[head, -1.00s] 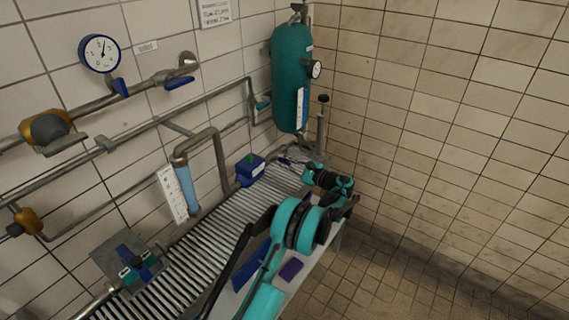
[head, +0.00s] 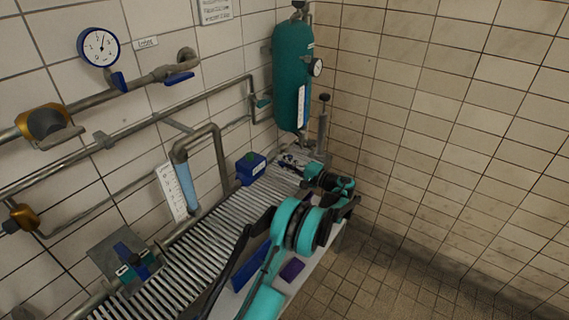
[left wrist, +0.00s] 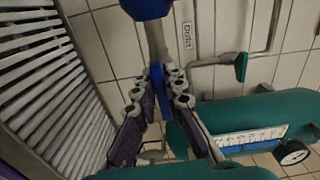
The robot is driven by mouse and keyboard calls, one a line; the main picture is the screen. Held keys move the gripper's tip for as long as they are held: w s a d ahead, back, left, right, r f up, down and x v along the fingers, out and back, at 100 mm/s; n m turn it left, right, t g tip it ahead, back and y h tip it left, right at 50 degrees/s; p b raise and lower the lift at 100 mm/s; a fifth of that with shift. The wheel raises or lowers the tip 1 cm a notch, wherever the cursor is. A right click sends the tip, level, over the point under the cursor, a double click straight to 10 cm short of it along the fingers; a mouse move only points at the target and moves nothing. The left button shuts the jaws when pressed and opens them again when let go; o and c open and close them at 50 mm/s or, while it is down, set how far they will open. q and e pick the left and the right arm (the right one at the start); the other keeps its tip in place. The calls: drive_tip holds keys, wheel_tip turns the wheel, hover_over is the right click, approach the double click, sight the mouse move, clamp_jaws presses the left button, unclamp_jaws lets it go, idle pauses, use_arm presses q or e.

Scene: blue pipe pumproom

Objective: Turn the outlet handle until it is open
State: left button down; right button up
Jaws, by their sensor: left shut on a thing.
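The outlet handle (left wrist: 157,88) is a narrow blue lever below a grey pipe fitting, under a blue cap, in the left wrist view. My left gripper (left wrist: 158,80) is shut on it, with one finger on each side of the lever. A small label (left wrist: 187,35) is on the wall beside it. In the head view my left gripper (head: 289,160) is small, at the far end of the slatted bench near the tank's foot; the handle is mostly hidden there. My right gripper is not in view.
A teal tank (head: 292,75) with a gauge stands in the corner above my left gripper. A blue box (head: 250,168) sits on the slatted bench (head: 222,225). Pipes, blue levers (head: 179,78) and a gauge (head: 98,46) line the left wall. The floor at right is clear.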

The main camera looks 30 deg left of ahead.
use_arm(q)
drive_tip(key=shift+f+n, duration=0.15)
drive_tip(key=shift+n, duration=0.45)
drive_tip(key=c, duration=1.6)
unclamp_jaws()
drive_tip(key=d, duration=1.2)
drive_tip(key=shift+s, duration=0.45)
